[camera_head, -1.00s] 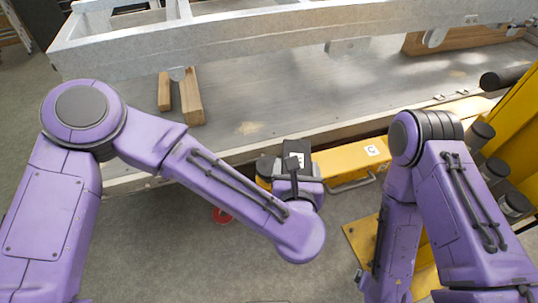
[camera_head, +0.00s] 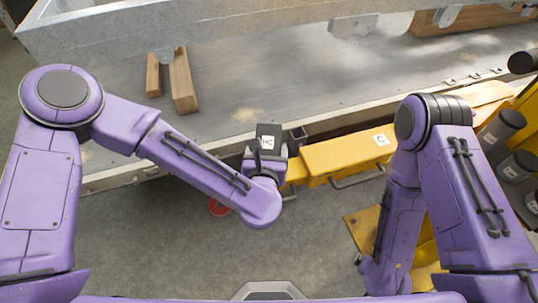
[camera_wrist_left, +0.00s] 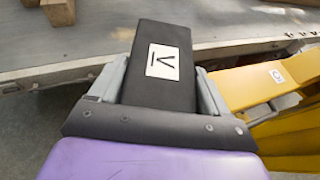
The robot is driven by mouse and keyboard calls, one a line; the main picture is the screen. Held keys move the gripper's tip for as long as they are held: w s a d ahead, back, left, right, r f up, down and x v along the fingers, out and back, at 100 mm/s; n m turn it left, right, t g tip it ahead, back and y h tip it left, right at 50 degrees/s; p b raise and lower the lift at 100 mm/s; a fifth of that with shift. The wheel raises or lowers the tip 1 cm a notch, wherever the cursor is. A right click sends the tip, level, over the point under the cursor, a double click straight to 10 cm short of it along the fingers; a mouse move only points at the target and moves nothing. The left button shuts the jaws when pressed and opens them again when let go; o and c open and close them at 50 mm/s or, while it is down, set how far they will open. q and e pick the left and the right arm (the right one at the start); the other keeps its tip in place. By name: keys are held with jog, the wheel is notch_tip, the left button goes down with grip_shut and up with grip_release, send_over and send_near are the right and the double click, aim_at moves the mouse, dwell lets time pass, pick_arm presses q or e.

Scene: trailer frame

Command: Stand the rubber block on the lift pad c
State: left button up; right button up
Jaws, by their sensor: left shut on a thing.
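The black rubber block (camera_head: 268,131) with a white marked label is in my left gripper (camera_head: 266,150), whose grey fingers press its two sides. In the left wrist view the block (camera_wrist_left: 160,38) stands out beyond the fingers of the gripper (camera_wrist_left: 163,85). The yellow lift arm (camera_head: 340,155) with the white C label lies just right of the gripper and also shows in the left wrist view (camera_wrist_left: 252,90). The end of this arm and its pad are hidden behind my gripper and the block.
The grey trailer deck (camera_head: 260,75) and its front edge run behind the block, with a metal frame beam (camera_head: 200,25) above. Wooden blocks (camera_head: 181,83) stand on the deck. A yellow post (camera_head: 515,150) with dark cylinders is at the right. Open floor (camera_head: 140,240) lies in front.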

pick_arm(q)
jog(key=shift+w+a+f, duration=0.1)
jog(key=shift+w+f, duration=0.1)
jog(key=shift+f, duration=0.45)
jog(key=shift+w+a+f, duration=0.1)
jog(key=shift+w+f, duration=0.05)
jog(key=shift+f, duration=0.45)
jog(key=shift+d+r, duration=0.1)
jog(key=shift+r, duration=0.05)
jog(key=shift+s+r, duration=0.15)
jog(key=shift+s, duration=0.15)
jog(key=shift+s+d, duration=0.1)
jog(key=shift+d, duration=0.05)
jog(key=o, duration=1.2)
jog(key=shift+f, duration=0.2)
jog(key=shift+c, duration=0.2)
jog(key=shift+o, duration=1.2)
jog(key=shift+w, duration=0.2)
jog(key=shift+r, duration=0.35)
jog(key=b+v, duration=0.1)
jog(key=v, duration=1.1)
jog(key=shift+b, duration=0.35)
pick_arm(e)
notch_tip(320, 180, down, 3)
jog(key=shift+w, duration=0.1)
